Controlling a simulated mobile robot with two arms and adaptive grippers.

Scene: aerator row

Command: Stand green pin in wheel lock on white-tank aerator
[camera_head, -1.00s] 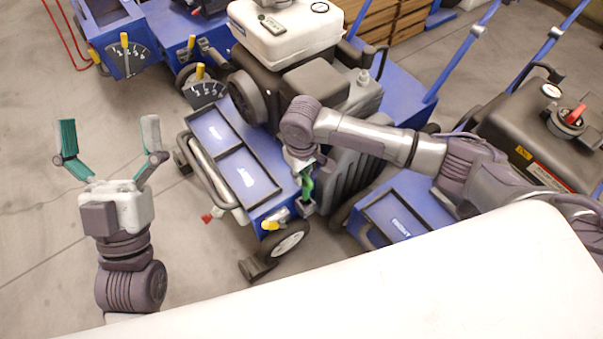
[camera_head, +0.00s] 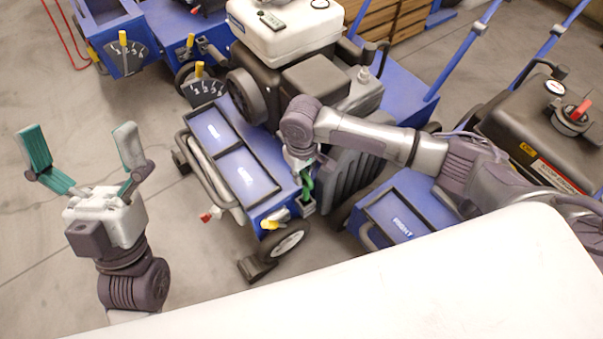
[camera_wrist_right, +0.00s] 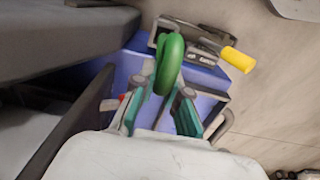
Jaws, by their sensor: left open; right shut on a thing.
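The white-tank aerator (camera_head: 262,200) stands in the middle of the head view, with its white tank (camera_head: 290,38) on top. My right gripper (camera_head: 303,180) is at its front right corner, shut on the green pin (camera_head: 307,191). In the right wrist view the pin (camera_wrist_right: 168,65) shows as a green loop between the fingers (camera_wrist_right: 158,103). A grey bracket, seemingly the wheel lock (camera_head: 308,208), is just below the pin; the pin's lower end is hidden, so I cannot tell if it is inside. My left gripper (camera_head: 80,140) is open and empty over the floor.
A yellow lever (camera_head: 271,225) and the front wheel (camera_head: 285,243) are close to the bracket. A red-knobbed aerator (camera_head: 530,140) stands on the right, another blue machine (camera_head: 125,55) at the upper left. The floor around my left gripper is clear.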

